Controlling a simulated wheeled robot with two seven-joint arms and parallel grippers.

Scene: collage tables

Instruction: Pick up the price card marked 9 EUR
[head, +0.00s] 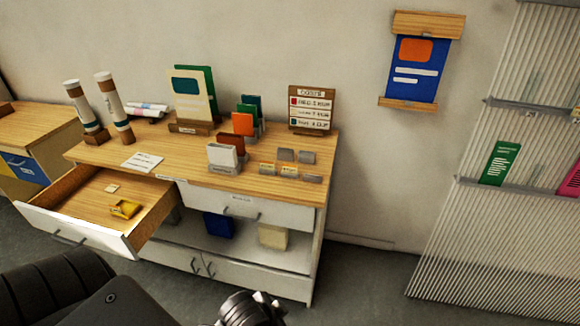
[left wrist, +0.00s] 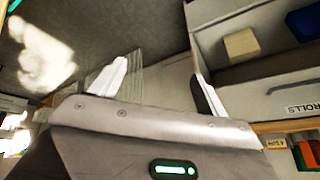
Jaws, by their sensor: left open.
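Several small price cards in grey holders stand at the right front of the wooden counter top (head: 150,175) in the head view. Among them are a left card (head: 267,168), a middle card (head: 289,171) and a right grey holder (head: 312,178). Their print is too small to read, so I cannot tell which is marked 9 EUR. In the left wrist view a small card (left wrist: 279,143) with blurred print shows at the right edge. My left gripper (left wrist: 160,85) is open, with nothing between its fingers, apart from the cards.
An open drawer (head: 75,222) with a yellow item (head: 125,209) juts out at the left. A white card holder (head: 224,158), an orange card (head: 243,124) and a wooden price board (head: 311,108) stand near the cards. Floor is free at the right.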

